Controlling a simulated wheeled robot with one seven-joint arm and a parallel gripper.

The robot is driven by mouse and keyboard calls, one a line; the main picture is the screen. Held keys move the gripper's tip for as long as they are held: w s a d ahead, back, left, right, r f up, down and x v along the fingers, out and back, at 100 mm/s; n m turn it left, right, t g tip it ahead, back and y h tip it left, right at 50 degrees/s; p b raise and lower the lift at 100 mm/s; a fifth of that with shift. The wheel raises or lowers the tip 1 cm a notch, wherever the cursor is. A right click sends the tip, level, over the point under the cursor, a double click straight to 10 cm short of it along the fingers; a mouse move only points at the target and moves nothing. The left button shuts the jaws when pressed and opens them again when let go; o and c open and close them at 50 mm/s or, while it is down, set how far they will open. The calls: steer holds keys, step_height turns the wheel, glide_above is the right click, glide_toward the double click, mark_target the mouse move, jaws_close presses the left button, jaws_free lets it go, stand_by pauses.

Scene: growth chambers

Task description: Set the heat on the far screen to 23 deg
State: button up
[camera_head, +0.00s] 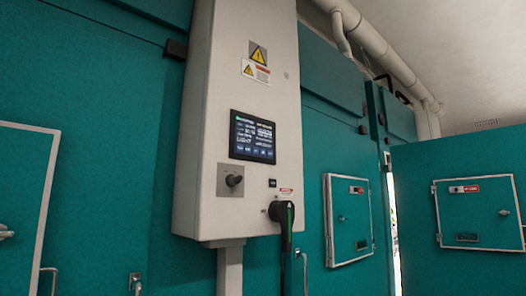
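A dark control screen (252,137) with lit rows of small text and a row of blue buttons along its bottom is set in the front of a pale control cabinet (205,110). The text is too small to read, so I cannot tell the heat setting. A black rotary knob (234,181) on a grey plate sits below the screen. I see only this one screen, and I cannot tell whether it is the far one. My gripper is not in view.
A black and green handle or plug (285,225) hangs at the cabinet's lower right. Teal chamber walls (110,110) stand around it. Small framed hatches (349,219) are to the right. A teal door panel (415,180) at the far right borders a bright narrow gap. Pipes (375,40) run overhead.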

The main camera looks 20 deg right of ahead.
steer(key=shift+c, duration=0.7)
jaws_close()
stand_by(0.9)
